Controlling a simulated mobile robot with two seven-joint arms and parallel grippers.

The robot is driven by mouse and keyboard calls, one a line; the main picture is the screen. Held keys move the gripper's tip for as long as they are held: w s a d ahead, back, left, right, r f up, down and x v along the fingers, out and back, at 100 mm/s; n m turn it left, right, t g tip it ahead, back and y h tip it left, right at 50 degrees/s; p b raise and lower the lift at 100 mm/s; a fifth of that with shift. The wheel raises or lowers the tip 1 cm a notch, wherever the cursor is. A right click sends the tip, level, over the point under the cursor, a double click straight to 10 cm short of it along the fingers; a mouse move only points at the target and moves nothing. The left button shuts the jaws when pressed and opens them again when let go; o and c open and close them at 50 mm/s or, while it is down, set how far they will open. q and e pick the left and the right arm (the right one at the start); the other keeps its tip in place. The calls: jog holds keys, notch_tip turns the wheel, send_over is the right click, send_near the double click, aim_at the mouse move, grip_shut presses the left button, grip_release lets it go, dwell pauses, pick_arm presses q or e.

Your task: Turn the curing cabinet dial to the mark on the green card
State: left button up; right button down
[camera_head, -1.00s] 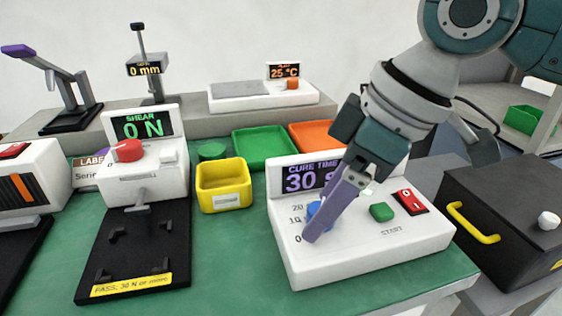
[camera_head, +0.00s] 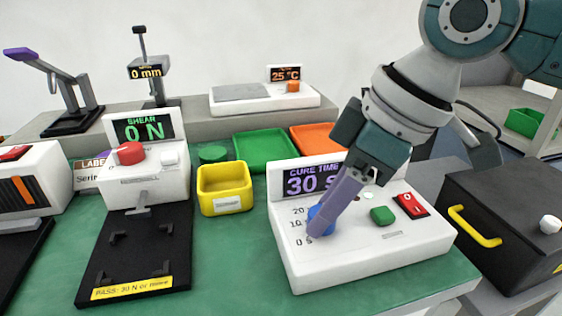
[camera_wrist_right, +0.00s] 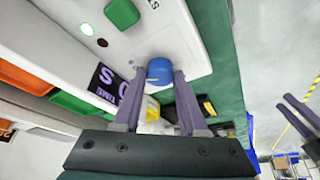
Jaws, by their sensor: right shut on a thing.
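The white cure-time box (camera_head: 350,266) stands on the green table, its purple display (camera_head: 313,180) reading 30, with the unit partly hidden. Its blue dial (camera_head: 330,224) sits beside printed marks including 20, 10 and 0. My right gripper (camera_head: 318,229) is shut on the dial, its purple fingers hiding part of it in the head view. In the right wrist view the blue dial (camera_wrist_right: 160,71) sits between the two fingertips (camera_wrist_right: 153,78). The dial's pointer cannot be made out. I cannot identify a green card.
A green button (camera_head: 382,216) and red switch (camera_head: 410,205) lie right of the dial. A black cabinet (camera_head: 500,222) with a yellow handle stands at right. A yellow bin (camera_head: 224,188), green tray (camera_head: 265,150) and shear tester (camera_head: 145,185) are to the left.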

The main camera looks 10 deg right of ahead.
jog(key=shift+r+n+g+y+p, duration=0.15)
jog(key=shift+n+g+y+p, duration=0.15)
jog(key=shift+n+p, duration=0.75)
jog(key=shift+w+n+g, duration=0.1)
jog(key=shift+n+g, duration=0.2)
jog(key=shift+n, duration=0.55)
jog(key=shift+w+n+g, duration=0.1)
jog(key=shift+n+g, duration=0.4)
jog(key=shift+n, duration=0.7)
jog(key=shift+n+g+b, duration=0.7)
jog(key=shift+n+b, duration=0.3)
jog(key=shift+n, duration=0.8)
jog(key=shift+c, duration=2.3)
grip_release()
